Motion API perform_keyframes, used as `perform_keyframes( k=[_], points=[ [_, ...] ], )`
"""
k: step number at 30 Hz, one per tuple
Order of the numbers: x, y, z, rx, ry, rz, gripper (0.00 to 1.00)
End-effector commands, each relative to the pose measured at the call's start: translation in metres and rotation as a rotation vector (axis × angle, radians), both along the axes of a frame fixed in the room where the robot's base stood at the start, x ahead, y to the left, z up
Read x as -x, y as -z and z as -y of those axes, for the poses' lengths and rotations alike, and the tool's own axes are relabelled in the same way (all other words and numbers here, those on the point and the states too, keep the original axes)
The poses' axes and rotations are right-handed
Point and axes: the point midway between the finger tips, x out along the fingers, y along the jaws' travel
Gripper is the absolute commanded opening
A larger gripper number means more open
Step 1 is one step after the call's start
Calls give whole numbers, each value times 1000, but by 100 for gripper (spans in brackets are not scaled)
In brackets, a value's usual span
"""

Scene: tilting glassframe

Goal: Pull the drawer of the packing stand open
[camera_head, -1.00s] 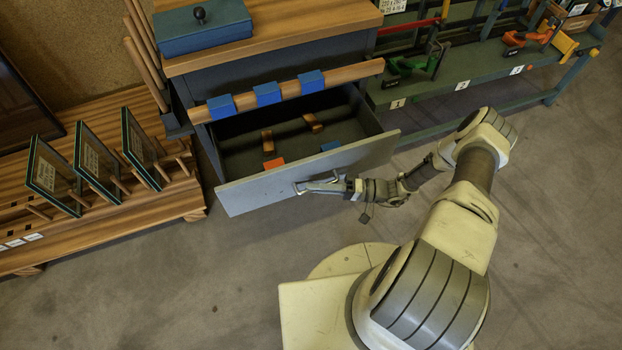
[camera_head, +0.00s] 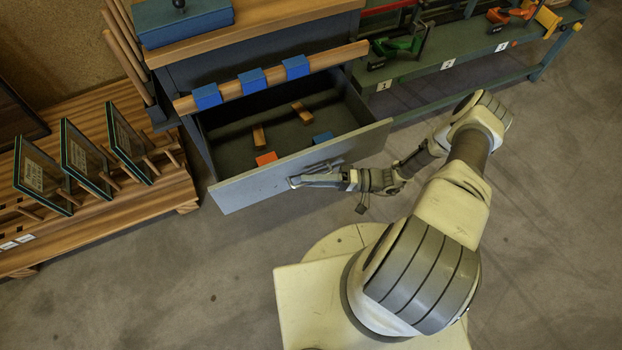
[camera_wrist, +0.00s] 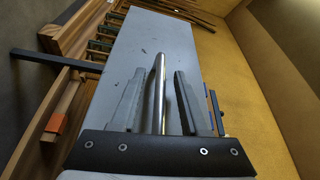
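The packing stand's drawer is pulled well out, and its grey front panel (camera_head: 240,189) stands clear of the stand body. My gripper (camera_head: 300,181) is at the middle of the drawer front, on the metal bar handle. In the wrist view, the handle (camera_wrist: 158,85) runs between the two fingers of my gripper (camera_wrist: 160,72). The fingers stand apart, with a visible gap to the bar on each side. Inside the drawer are two wooden pieces (camera_head: 259,137), an orange block (camera_head: 266,158) and a blue block (camera_head: 322,138).
A wooden rail with blue blocks (camera_head: 252,80) spans above the drawer. A blue box (camera_head: 182,22) sits on the stand top. A wooden rack with framed glass panes (camera_head: 84,163) stands left. A green bench with clamps (camera_head: 420,86) stands right. The floor in front is clear.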

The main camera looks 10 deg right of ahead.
Motion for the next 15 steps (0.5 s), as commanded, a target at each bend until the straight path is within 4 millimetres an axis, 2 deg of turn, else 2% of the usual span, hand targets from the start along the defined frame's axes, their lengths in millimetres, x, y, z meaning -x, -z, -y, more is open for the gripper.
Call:
perform_keyframes(
  k=[11,15],
  points=[
    [1,0,0,-1,-1,-1,45],
    [2,0,11,-1,2,0,45]
  ],
)
